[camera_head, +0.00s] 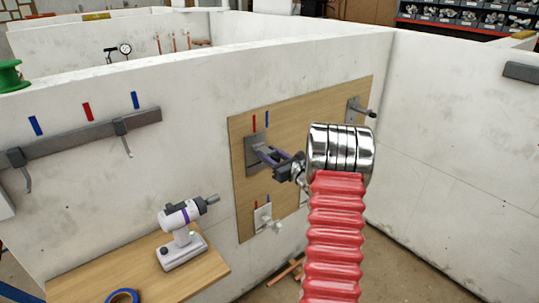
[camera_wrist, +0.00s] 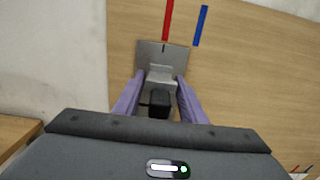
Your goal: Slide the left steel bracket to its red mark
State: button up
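The left steel bracket (camera_wrist: 151,52) is a grey plate with a jutting arm and a dark end, on a wooden board. It also shows in the head view (camera_head: 251,145), partly behind my gripper. The red mark (camera_wrist: 167,20) is a strip above the plate; a dark line on the plate sits just under its lower end. In the head view the red mark (camera_head: 254,122) is also above the bracket. My gripper (camera_wrist: 161,77) has purple fingers on both sides of the bracket's arm, seemingly against it. It shows from the side in the head view (camera_head: 272,155).
A blue mark (camera_wrist: 202,25) is right of the red one. Another bracket (camera_head: 354,107) is at the board's upper right; a small white one (camera_head: 264,217) is lower down. A power drill (camera_head: 181,235) stands on a wooden shelf (camera_head: 120,272) at left. A wall (camera_head: 450,130) bounds the right.

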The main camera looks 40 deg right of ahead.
jog(key=s, duration=1.3)
jog(key=shift+s+a, duration=0.35)
jog(key=shift+a, duration=0.05)
jog(key=shift+f, duration=0.1)
